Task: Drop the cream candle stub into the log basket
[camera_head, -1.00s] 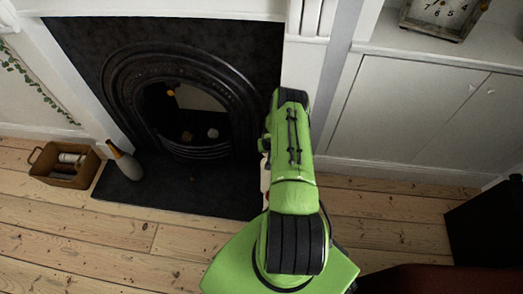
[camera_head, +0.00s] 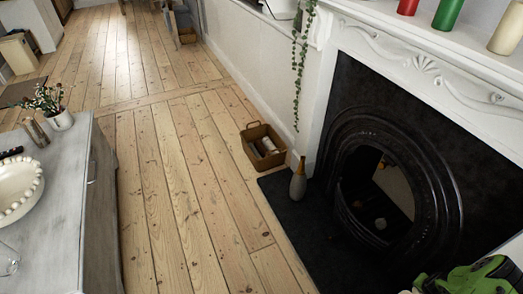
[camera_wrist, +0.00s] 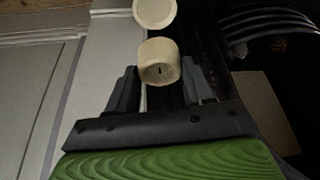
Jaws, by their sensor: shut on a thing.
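In the wrist view, my gripper (camera_wrist: 161,78) has its two dark fingers on either side of the cream candle stub (camera_wrist: 160,62), shut on it. In the head view, only a green part of my arm shows at the bottom right corner; the fingers and stub are out of sight there. The log basket (camera_head: 249,134), a brown box with handles, stands on the floorboards left of the hearth. It holds a few pale and dark cylindrical pieces. It is well away from my arm.
A grey cabinet (camera_head: 62,215) is on the left. Open floorboards lie between. Another cream round thing (camera_wrist: 154,12) shows beyond the stub. Candles stand on the mantelpiece (camera_head: 400,28).

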